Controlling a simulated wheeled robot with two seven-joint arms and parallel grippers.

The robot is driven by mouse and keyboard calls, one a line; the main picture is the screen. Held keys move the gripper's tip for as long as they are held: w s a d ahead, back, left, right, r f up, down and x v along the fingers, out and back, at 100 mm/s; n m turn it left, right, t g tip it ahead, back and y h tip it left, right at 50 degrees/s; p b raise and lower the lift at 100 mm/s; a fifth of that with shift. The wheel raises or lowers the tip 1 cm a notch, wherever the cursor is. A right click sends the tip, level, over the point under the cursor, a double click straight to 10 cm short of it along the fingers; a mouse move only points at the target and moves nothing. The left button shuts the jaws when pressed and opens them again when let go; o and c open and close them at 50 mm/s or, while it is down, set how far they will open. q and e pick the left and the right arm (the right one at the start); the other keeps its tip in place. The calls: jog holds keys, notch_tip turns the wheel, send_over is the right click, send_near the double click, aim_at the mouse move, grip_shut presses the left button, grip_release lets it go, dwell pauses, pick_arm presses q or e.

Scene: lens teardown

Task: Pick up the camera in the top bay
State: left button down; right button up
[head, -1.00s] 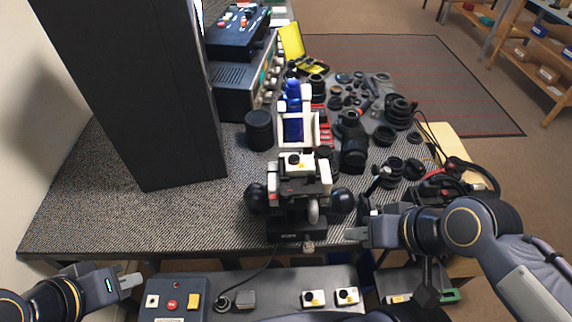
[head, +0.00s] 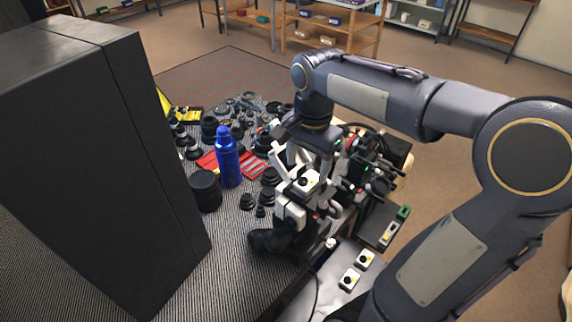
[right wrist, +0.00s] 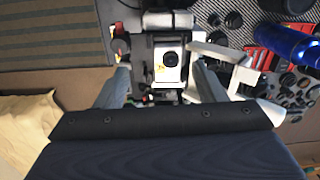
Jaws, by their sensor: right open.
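The small white camera (head: 304,182), with a black round lens and a yellow mark, sits at the top of the white and black stand (head: 291,213). In the right wrist view the camera (right wrist: 167,65) lies upright in its bay, just beyond the fingertips. My right gripper (head: 305,160) reaches over the stand from behind. In the right wrist view its two fingers (right wrist: 160,82) are apart, one to each side of the camera, with nothing held. Whether they touch the bay's sides cannot be told. My left gripper is out of view.
A tall black cabinet (head: 90,150) fills the left. A blue bottle (head: 228,158), a black cylinder (head: 206,190) and many lens parts crowd the table behind the stand. Two more small white cameras (head: 349,279) (head: 364,259) lie lower at the front. A white arm (right wrist: 222,55) of the stand is close beside the gripper.

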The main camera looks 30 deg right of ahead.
aim_at(306, 179)
jog(key=shift+w+d+f+m, duration=0.2)
jog(key=shift+w+f, duration=0.1)
jog(key=shift+f, duration=0.2)
jog(key=shift+w+d+f+m, duration=0.2)
jog(key=shift+w+f, duration=0.1)
jog(key=shift+f, duration=0.55)
jog(key=f, duration=0.3)
jog(key=shift+w+d+f+p, duration=0.3)
jog(key=shift+w, duration=0.05)
jog(key=shift+f, duration=0.6)
jog(key=c, duration=1.1)
